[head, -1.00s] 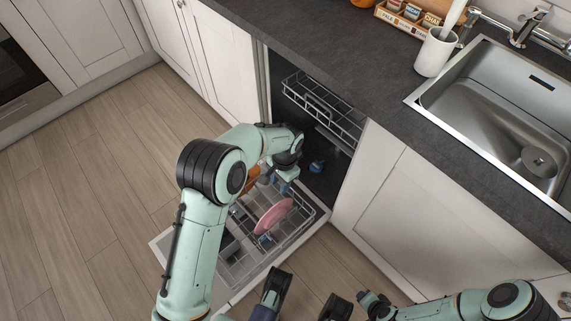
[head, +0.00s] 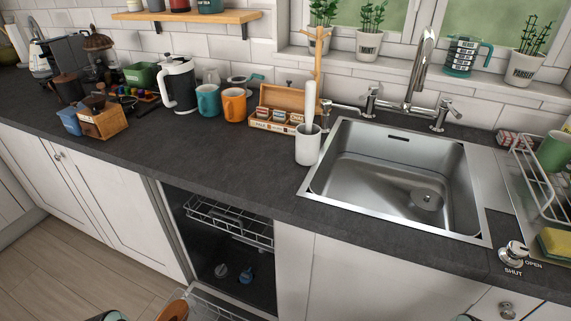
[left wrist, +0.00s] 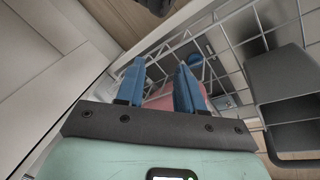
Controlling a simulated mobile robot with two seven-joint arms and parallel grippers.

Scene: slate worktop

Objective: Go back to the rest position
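In the left wrist view my left gripper (left wrist: 162,66) has its two blue fingers apart, with nothing between them. It is over the dishwasher's lower rack (left wrist: 225,55), and a pink plate (left wrist: 160,92) lies beyond the fingers, partly hidden by them. In the head view only small parts of my arms show at the bottom edge; neither gripper is visible there. My right gripper is in no current view.
The dishwasher stands open under the worktop (head: 225,165), its upper rack (head: 230,222) inside and the lower rack (head: 205,307) pulled out at the bottom edge. A sink (head: 400,185), white utensil pot (head: 307,145), mugs (head: 234,105) and a cafetiere (head: 180,85) are on top.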

